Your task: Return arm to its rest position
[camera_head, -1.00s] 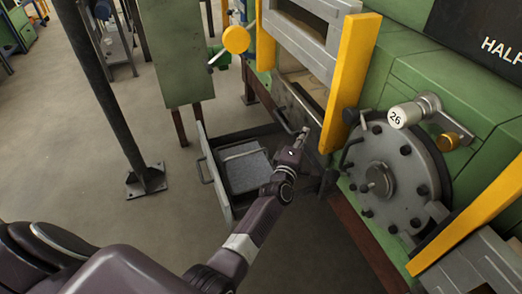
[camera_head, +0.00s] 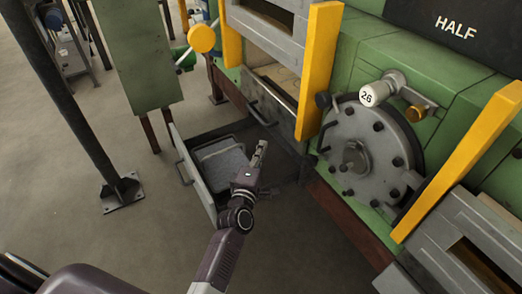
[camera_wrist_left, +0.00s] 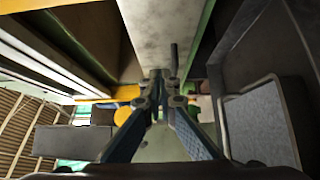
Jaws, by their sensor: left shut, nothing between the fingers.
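My left arm comes in from the lower left in the head view. Its gripper (camera_head: 259,150) is shut and empty, above the open drawer and apart from the furnace front. In the left wrist view the fingertips (camera_wrist_left: 160,76) meet with nothing between them. My right gripper does not show.
An open drawer (camera_head: 193,172) with a grey block (camera_head: 222,163) in it sticks out below the green furnace (camera_head: 362,52). Yellow guide bars (camera_head: 318,70), a round bolted flange (camera_head: 368,150) and a dark post (camera_head: 62,100) stand around.

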